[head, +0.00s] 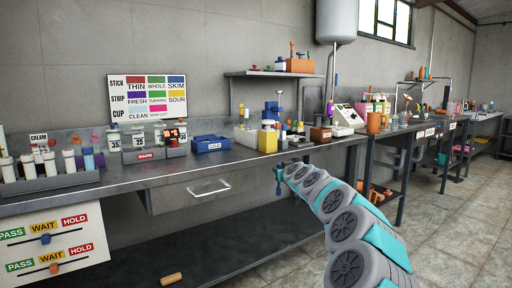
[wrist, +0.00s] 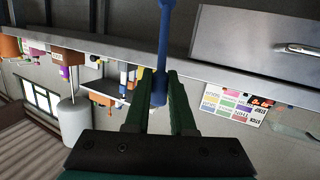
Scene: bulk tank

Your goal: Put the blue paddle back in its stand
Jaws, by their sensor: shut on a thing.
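The blue paddle (wrist: 164,38) is held between the green fingers of my gripper (wrist: 158,88) in the wrist view. Its shaft runs up from the fingertips and leaves the top edge of that view. In the head view my gripper (head: 280,167) is small and far off, in front of the bench edge, with a bit of blue (head: 279,188) hanging below it. The fingers hide part of the paddle. I cannot pick out its stand for certain among the crowded items on the bench.
The long metal bench (head: 150,176) carries a grey rack (head: 50,184) of tubes, a blue tray (head: 211,144) and several bottles. A drawer handle (head: 209,188) sticks out below. A wall shelf (head: 275,74) hangs above. A tan cylinder (head: 172,279) lies low down. Floor at right is clear.

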